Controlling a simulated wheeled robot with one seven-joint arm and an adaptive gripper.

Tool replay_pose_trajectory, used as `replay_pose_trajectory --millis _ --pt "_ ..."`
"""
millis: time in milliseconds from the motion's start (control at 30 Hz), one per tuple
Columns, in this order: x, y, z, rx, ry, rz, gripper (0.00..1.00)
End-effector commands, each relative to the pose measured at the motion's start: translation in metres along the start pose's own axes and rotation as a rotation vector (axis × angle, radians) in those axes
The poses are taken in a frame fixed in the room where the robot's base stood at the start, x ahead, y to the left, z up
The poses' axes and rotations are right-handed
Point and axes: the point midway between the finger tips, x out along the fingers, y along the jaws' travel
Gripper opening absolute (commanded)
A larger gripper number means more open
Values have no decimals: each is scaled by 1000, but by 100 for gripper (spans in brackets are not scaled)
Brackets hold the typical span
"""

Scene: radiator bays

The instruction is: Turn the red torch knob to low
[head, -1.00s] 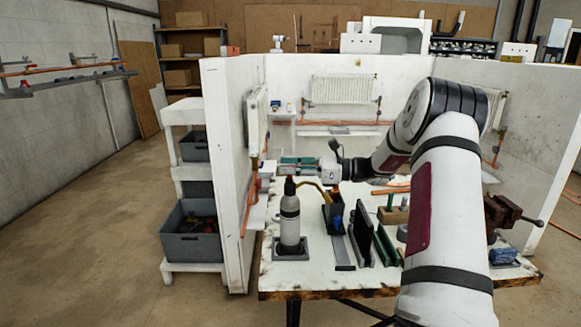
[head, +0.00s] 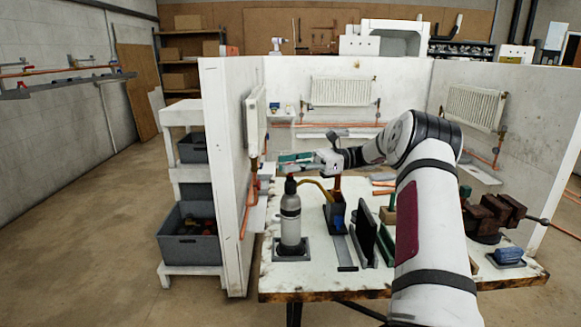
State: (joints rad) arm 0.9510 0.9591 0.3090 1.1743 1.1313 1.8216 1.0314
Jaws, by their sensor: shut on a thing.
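The torch (head: 290,222) stands upright near the table's left front edge, a grey bottle with a dark top and a brass-coloured tube (head: 316,188) reaching right. My gripper (head: 297,168) comes in from the right at the torch's top, with its fingers pointing left. It is shut at the torch head. The red knob cannot be made out there; the fingers cover it or it is too small to see. The knob's setting cannot be read.
A dark stand with a blue part (head: 337,215) is just right of the torch. Upright dark plates (head: 364,235), a brown vise (head: 490,215) and a blue item (head: 508,256) occupy the workbench (head: 300,280). A white partition (head: 225,180) rises on the left.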

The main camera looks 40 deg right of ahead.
Motion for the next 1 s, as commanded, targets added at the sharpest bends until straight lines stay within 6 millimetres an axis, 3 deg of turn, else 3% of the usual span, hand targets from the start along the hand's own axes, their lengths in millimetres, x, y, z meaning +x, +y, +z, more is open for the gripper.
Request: replay_pose_trajectory --millis 167,200,267,667,767,1000 --pt "0 0 0 0 -1 -1 0" --pt "0 0 0 0 -1 -1 34" --pt "0 0 0 0 -1 -1 46" --pt "-6 0 0 0 -1 -2 46" --pt "-18 -1 0 -1 -1 -4 46" --pt "-68 -1 -1 -3 -1 -5 46"
